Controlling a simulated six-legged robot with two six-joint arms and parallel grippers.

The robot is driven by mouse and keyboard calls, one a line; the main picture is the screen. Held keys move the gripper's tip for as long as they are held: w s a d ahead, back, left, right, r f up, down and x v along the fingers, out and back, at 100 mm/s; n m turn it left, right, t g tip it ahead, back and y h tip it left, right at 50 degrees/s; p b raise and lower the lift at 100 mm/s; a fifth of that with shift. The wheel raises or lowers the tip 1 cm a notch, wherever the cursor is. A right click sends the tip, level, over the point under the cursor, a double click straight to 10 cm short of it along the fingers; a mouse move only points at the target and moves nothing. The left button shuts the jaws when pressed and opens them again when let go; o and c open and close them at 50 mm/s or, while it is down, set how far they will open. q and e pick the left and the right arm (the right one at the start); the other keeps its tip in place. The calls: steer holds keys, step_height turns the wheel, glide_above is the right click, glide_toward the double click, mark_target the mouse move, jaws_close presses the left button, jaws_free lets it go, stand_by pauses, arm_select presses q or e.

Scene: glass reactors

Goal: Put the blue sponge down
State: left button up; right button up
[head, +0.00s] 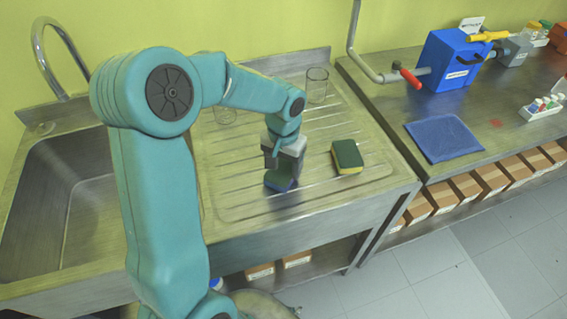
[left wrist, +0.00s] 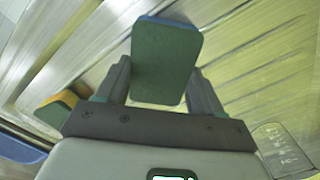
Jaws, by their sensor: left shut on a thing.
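The blue sponge (head: 279,181) has a dark green scouring face. My left gripper (head: 284,166) points down over the ribbed steel drainboard (head: 235,190) and is shut on it. In the left wrist view the sponge's green face (left wrist: 165,62) fills the space between the two fingers of the left gripper (left wrist: 163,85), with a thin blue edge at its top. The sponge is low over the front part of the drainboard; I cannot tell whether it touches the steel. My right gripper is not in view.
A yellow and green sponge (head: 347,157) lies just right of my gripper. Glass beakers (head: 317,86) stand at the back of the drainboard. The sink basin (head: 60,200) is on the left. A blue cloth (head: 444,139) and blue box (head: 452,62) are on the right bench.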

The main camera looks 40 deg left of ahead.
mark_target(284, 168)
arm_select(q)
steer(key=shift+d, duration=0.1)
steer(key=shift+f, duration=0.15)
steer(key=o, duration=1.1)
steer(key=shift+w, duration=0.1)
step_height(284, 168, up, 12)
steer(key=shift+r, duration=0.25)
